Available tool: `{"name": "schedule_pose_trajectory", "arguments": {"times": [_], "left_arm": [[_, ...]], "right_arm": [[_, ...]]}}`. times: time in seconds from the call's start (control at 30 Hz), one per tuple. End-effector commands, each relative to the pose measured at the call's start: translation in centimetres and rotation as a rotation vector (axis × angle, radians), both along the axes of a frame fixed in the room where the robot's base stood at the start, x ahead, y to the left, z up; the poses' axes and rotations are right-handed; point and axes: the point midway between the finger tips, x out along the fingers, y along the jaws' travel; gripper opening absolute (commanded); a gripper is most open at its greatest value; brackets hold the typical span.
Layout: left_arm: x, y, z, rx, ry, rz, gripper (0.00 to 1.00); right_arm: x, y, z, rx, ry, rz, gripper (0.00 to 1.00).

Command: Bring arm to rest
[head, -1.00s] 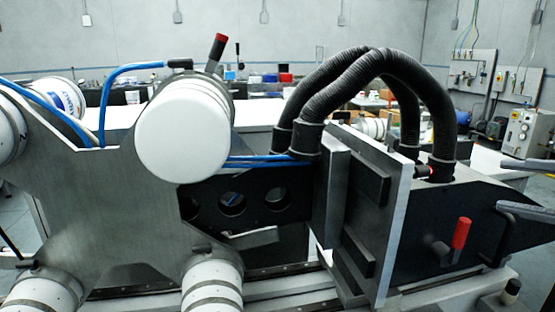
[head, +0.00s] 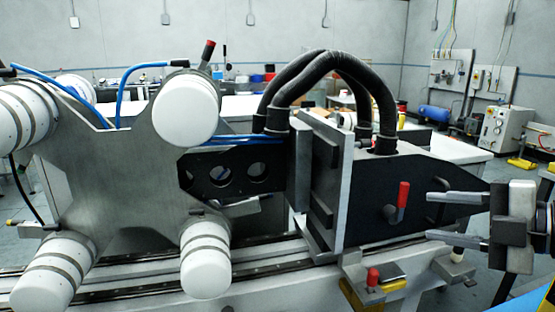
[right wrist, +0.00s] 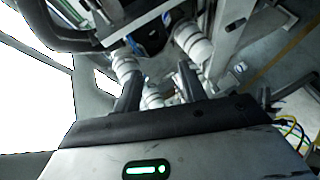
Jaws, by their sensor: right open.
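My right gripper (head: 445,218) comes in from the right edge of the head view. Its two grey fingers point left and stand apart, with nothing between them. It appears in front of the right end of the black machine carriage (head: 420,200); I cannot tell how far off it is. In the right wrist view the right gripper (right wrist: 158,88) also shows its two dark fingers spread and empty. My left gripper is not in view.
A grey star-shaped plate with white label rolls (head: 205,272) fills the left. A red-handled lever (head: 403,195) sits on the carriage, and a red knob (head: 372,277) stands below it. Black hoses (head: 330,65) arch above. A control cabinet (head: 505,128) stands at the back right.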

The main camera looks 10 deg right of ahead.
Motion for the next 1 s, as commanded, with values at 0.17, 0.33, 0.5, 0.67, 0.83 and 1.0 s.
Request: {"name": "schedule_pose_trajectory", "arguments": {"times": [0.17, 0.33, 0.5, 0.67, 0.83, 1.0], "left_arm": [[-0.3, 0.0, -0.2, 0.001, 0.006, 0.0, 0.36], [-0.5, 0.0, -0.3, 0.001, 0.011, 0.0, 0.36], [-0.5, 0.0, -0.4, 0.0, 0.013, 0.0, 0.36], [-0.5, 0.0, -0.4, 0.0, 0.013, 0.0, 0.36], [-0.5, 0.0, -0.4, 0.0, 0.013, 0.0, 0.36], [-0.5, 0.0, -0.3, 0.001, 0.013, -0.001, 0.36]], "right_arm": [[1.2, 3.8, -4.5, 0.09, 0.081, 0.057, 0.41], [1.7, 8.9, -10.4, 0.246, 0.19, 0.082, 0.41], [1.2, 13.9, -16.4, 0.464, 0.317, 0.019, 0.41], [-0.2, 16.9, -21.7, 0.676, 0.453, -0.14, 0.41], [-2.9, 17.9, -27.8, 0.881, 0.618, -0.409, 0.41], [-6.8, 17.7, -33.2, 1.007, 0.766, -0.691, 0.41]]}}
